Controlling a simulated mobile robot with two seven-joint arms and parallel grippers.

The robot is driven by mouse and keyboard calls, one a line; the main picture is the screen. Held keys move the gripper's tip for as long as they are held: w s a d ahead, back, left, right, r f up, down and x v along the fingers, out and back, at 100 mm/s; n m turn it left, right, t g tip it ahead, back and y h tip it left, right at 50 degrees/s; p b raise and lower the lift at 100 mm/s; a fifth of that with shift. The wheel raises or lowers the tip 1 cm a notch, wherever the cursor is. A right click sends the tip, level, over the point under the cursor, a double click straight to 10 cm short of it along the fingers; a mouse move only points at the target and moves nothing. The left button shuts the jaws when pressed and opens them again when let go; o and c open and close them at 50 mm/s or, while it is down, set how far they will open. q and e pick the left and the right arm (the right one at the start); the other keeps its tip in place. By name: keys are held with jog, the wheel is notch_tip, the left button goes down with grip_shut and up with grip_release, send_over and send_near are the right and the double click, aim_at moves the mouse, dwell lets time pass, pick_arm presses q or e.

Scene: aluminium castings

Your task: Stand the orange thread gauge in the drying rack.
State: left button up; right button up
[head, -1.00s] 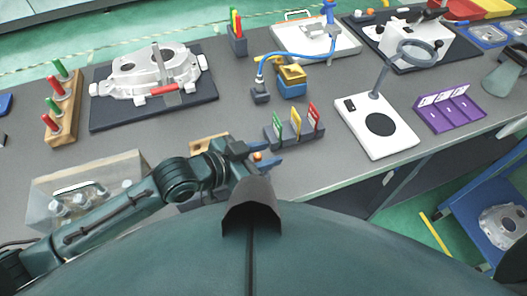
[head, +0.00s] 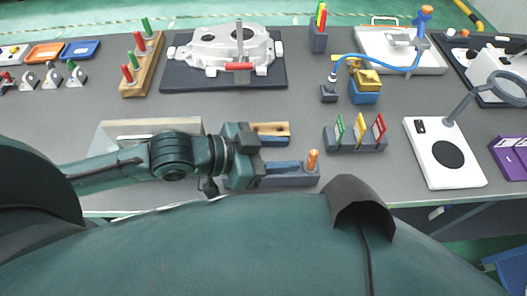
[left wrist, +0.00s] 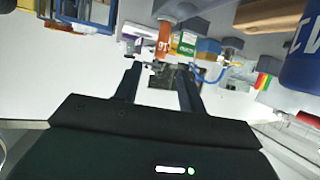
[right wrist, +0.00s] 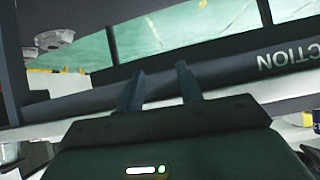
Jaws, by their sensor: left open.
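The orange thread gauge (head: 312,160) stands upright at the right end of a low grey block (head: 307,177) near the table's front edge. My left gripper (head: 280,154) is open and empty, just left of the gauge, its fingers pointing right. In the left wrist view the orange gauge (left wrist: 165,38) shows beyond the parted fingers (left wrist: 159,82), apart from them. My right gripper (right wrist: 158,80) is open and empty in the right wrist view and does not show in the head view. I cannot tell for sure which holder is the drying rack.
A wooden rack (head: 152,75) holds red and green gauges at the back left. A small wooden block (head: 272,130) lies behind my left gripper. A grey card holder (head: 356,144) stands to the right, then a magnifier base (head: 421,128). The casting (head: 215,55) is at the back.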

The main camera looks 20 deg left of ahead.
pick_arm(q)
jog(key=shift+v, duration=1.8)
